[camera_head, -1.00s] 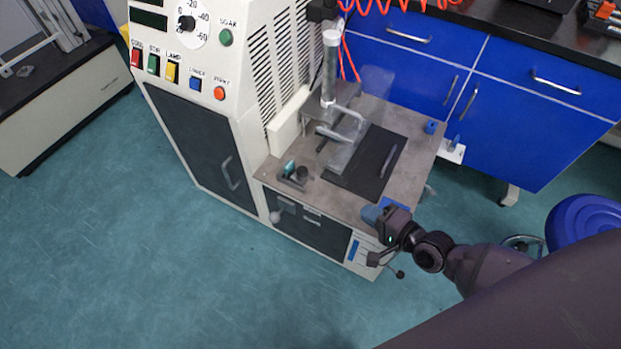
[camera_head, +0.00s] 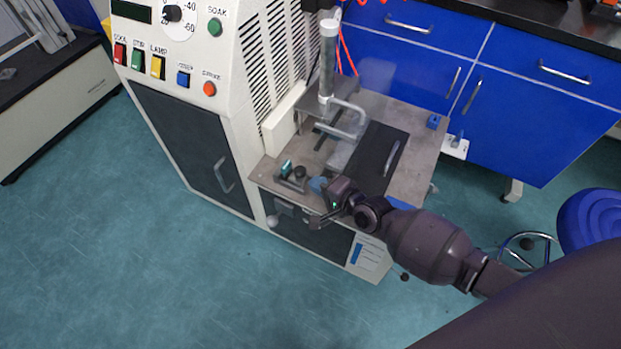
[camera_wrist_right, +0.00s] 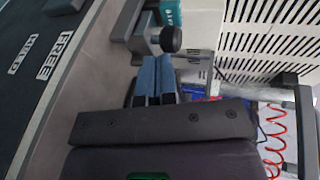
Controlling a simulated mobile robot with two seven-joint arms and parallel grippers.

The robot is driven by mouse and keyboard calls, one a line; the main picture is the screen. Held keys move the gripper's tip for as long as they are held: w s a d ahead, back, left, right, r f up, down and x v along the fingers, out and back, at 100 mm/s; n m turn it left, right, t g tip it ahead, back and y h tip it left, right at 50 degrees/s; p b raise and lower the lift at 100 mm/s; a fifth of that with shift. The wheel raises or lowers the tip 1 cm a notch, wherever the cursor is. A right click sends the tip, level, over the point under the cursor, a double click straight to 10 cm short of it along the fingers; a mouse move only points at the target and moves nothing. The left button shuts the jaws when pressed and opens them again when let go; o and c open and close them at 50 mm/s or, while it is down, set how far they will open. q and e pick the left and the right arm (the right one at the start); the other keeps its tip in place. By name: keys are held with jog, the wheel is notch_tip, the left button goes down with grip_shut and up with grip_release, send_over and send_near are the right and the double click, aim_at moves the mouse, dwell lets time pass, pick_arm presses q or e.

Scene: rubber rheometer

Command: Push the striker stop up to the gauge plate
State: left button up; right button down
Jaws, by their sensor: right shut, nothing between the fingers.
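A small grey fixture with a teal lettered block (camera_head: 286,167) and a round black knob (camera_head: 299,172) sits at the front left of the machine's table. In the right wrist view the knob (camera_wrist_right: 165,40) is just beyond my fingertips, below the teal block (camera_wrist_right: 170,12). I cannot tell for sure which part is the striker stop and which the gauge plate. My right gripper (camera_head: 318,186) is shut and empty, close to the right of the knob. Its blue fingers (camera_wrist_right: 154,72) lie together in the wrist view; contact is unclear. My left gripper is not in view.
The white machine housing (camera_head: 245,130) rises at left. Blue cabinets (camera_head: 540,110) stand behind. A dark panel (camera_wrist_right: 40,70) reads FREE and HELD.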

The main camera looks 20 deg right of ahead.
aim_at(303, 176)
jog(key=shift+w+a, duration=0.25)
jog(key=shift+w, duration=0.3)
jog(key=shift+w+a, duration=0.2)
jog(key=shift+w, duration=0.3)
jog(key=shift+w+a, duration=0.45)
jog(key=shift+w, duration=0.1)
